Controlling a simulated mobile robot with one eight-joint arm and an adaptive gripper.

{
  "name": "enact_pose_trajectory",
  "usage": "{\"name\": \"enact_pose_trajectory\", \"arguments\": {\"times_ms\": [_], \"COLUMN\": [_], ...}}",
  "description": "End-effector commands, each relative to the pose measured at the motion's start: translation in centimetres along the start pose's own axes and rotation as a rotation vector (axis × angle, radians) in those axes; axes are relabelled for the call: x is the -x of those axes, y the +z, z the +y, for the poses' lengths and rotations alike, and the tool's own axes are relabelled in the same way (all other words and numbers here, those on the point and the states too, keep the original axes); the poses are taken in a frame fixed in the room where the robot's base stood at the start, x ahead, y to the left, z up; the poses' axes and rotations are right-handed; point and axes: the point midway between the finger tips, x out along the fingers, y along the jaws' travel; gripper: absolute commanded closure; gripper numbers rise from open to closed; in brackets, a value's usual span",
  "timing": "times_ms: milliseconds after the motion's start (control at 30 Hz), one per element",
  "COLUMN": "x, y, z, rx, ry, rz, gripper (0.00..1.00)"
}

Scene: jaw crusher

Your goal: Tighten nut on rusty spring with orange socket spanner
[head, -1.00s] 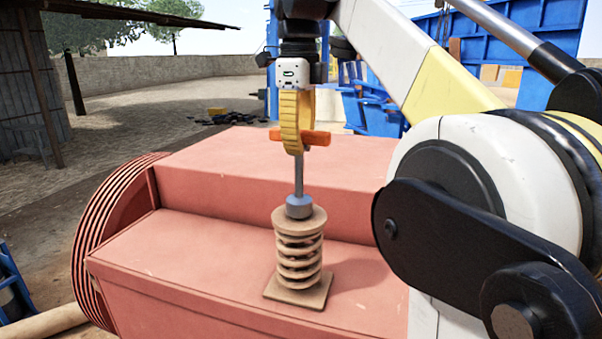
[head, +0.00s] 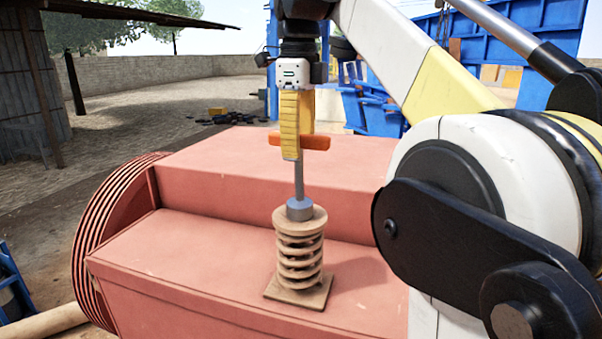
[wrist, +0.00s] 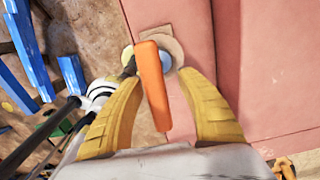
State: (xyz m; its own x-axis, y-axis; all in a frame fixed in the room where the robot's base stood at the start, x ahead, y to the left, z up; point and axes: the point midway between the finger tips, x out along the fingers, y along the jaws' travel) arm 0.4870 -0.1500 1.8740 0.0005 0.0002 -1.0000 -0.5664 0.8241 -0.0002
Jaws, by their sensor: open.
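The rusty spring (head: 299,255) stands upright on its square base plate on the pink-red machine housing. The socket spanner has an orange cross handle (head: 314,142), a grey shaft and a grey-blue socket (head: 299,209). It stands upright with its socket on the spring's top. The nut is hidden, apparently under the socket. My gripper (head: 291,155) points down at the handle from above. In the wrist view its yellow fingers (wrist: 160,82) are spread apart, one on each side of the orange handle (wrist: 153,82), with gaps showing on both sides.
The pink-red housing (head: 220,245) has a lower ledge under the spring and a higher block close behind it. Ribbed round edging (head: 100,240) lies at its left. Blue metalwork (head: 375,110) stands farther back. My arm fills the right side.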

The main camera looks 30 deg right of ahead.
Motion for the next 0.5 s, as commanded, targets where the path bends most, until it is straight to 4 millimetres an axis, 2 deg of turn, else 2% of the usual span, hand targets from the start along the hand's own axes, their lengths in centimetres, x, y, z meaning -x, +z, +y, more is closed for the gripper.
{"name": "enact_pose_trajectory", "arguments": {"times_ms": [167,500], "x": [0.9,6.0], "y": [0.0,0.1], "z": [-0.1,-0.1], "rx": [0.000,0.000], "ry": [0.000,0.000], "rz": [0.000,0.000], "gripper": [0.56,0.56]}}
